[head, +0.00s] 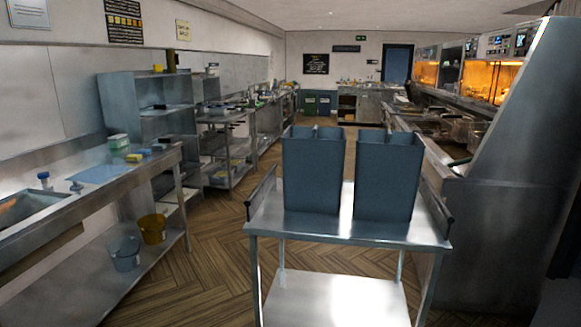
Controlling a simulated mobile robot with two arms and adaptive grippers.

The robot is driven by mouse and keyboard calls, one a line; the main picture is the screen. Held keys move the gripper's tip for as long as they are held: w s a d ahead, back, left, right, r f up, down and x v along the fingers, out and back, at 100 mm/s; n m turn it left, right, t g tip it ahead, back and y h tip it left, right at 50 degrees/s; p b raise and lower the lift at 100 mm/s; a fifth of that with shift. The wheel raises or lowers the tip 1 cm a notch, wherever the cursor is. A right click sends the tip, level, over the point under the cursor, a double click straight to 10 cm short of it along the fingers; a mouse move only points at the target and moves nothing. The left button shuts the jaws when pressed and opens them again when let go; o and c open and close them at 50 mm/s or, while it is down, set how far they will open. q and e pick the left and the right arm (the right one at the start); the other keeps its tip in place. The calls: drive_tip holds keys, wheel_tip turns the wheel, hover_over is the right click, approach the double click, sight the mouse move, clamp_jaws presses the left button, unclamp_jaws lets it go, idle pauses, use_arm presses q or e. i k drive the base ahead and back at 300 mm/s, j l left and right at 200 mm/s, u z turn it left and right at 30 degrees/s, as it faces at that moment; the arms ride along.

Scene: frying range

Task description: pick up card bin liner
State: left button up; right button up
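Two tall, open-topped blue-grey boxes stand upright side by side on a steel trolley in the head view. The left box (313,175) and the right box (387,180) look alike, with a narrow gap between them. Each seems to have a divider inside its top, but their insides are mostly hidden. They may be card liners; no label is legible. Neither of my grippers is in view, and nothing touches the boxes.
The steel trolley (345,303) has raised side handles and a lower shelf. A sink bench (85,195) on the left has a yellow bucket (152,229) and a grey bucket (125,253) below. Fryers line the right. Wooden floor (215,240) is free between bench and trolley.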

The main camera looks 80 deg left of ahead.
sight(313, 157)
drive_tip(key=u, duration=2.65)
